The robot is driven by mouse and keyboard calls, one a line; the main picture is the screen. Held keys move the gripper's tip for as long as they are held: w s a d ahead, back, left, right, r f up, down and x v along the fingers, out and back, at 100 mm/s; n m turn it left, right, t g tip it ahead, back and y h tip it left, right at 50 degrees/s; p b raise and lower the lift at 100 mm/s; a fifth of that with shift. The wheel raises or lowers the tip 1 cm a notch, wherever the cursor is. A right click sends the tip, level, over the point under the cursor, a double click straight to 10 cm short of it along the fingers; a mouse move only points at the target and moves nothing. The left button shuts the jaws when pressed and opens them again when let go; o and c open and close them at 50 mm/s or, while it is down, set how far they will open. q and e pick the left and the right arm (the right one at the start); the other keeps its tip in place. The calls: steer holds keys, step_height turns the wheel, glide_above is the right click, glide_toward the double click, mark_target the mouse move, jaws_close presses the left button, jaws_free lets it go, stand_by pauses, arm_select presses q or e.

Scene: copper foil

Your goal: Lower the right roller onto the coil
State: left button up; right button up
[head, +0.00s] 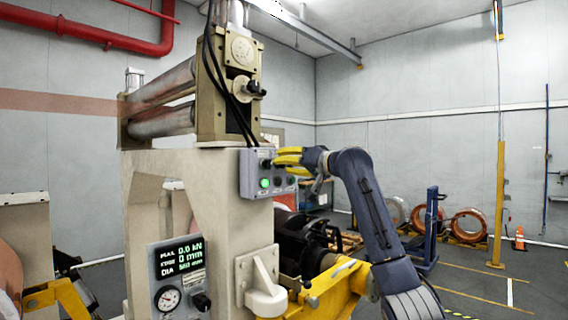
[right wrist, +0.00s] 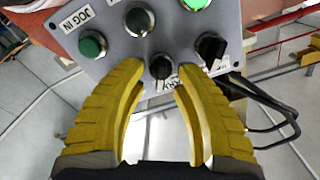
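The grey control box (head: 267,173) is mounted on the side of the cream machine frame. In the right wrist view it carries a green JOG IN button (right wrist: 92,44), several black knobs and a lit green lamp (right wrist: 180,6). My right gripper (head: 288,157) is in front of the box. Its yellow fingers are apart, with a lower black selector knob (right wrist: 160,67) between and just beyond their tips; contact cannot be told. Two metal rollers (head: 165,120) sit high on the frame. A dark drum (head: 300,240) stands behind the frame; I cannot clearly identify the coil. My left gripper is not in view.
A display panel (head: 180,262) on the frame shows 0.0 kN and 0 mm, with a gauge below. Black cables (right wrist: 265,120) hang beside the box. Copper coils (head: 468,226), a blue stand (head: 427,230) and an orange cone (head: 519,239) stand at the back right.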

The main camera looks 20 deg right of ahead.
steer(key=shift+w+a, duration=0.2)
steer(key=shift+w, duration=0.15)
jaws_close()
